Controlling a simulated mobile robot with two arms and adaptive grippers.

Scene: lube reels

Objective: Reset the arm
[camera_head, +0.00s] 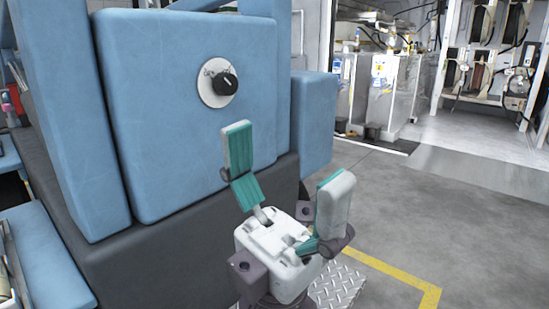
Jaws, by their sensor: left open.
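My left gripper (285,178) is at the lower middle of the head view. It has a white body and two fingers with teal inner pads. The fingers stand wide apart with nothing between them. In the picture, the gripper is in front of a large blue machine block (180,90). A black knob (224,84) on a round light plate sits on the block's face, above and left of the fingers. The gripper appears apart from the knob. My right gripper does not show.
A dark grey base (170,240) lies under the blue block. A yellow line (385,268) marks the grey floor at right, which is clear. A metal tread plate (340,287) is behind the gripper. White tanks (375,85) and a reel cabinet (490,60) stand at the back right.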

